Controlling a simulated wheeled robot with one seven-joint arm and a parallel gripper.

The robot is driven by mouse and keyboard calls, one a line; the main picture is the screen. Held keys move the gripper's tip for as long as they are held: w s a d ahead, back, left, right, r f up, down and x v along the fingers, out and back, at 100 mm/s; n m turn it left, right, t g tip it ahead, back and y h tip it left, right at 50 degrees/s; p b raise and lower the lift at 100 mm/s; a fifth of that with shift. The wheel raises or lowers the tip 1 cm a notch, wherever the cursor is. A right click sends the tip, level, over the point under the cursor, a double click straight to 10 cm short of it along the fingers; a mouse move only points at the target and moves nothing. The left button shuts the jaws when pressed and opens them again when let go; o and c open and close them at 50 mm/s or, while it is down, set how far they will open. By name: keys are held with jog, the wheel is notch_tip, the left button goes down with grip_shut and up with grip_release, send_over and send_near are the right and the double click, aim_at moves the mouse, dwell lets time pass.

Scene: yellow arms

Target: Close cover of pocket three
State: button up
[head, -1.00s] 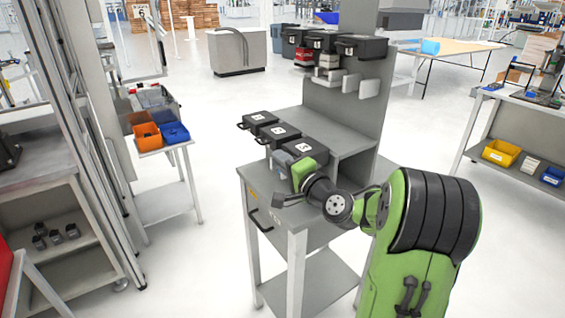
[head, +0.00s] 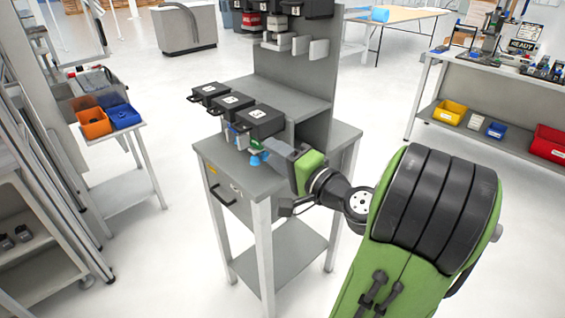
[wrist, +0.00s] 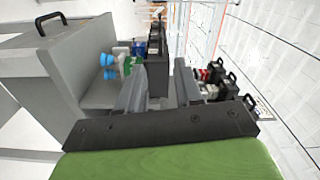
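The label numbers are too small to read surely. The near one has a black top and a handle on its left; whether its cover is fully down I cannot tell. My gripper (head: 274,148) is just in front of and below the near pocket. In the wrist view my gripper (wrist: 159,80) has its two fingers apart, with a black pocket (wrist: 156,72) showing beyond the gap.
A light blue piece (head: 259,159) and a green piece (head: 255,146) are on the bench close to my fingers. A grey upright panel (head: 300,82) rises behind, with more black boxes (head: 306,8) above. Bare bench top lies in front.

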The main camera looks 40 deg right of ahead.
jog(key=shift+s, duration=0.95)
jog(key=w+a+f+n+g+y, duration=0.3)
jog(key=a+f+n+g, duration=0.15)
jog(key=a, duration=0.45)
jog(key=s+a+f+n+g+h, duration=0.1)
jog(key=s+a+f+n+g, duration=0.7)
jog(key=a, duration=0.3)
jog(key=s+d+r+n+h, duration=0.1)
jog(key=s+r+n+h, duration=0.15)
jog(key=s, duration=0.65)
notch_tip(320, 180, up, 15)
jog(key=p, duration=1.4)
jog(key=shift+r+n, duration=0.15)
jog(key=shift+n, duration=0.15)
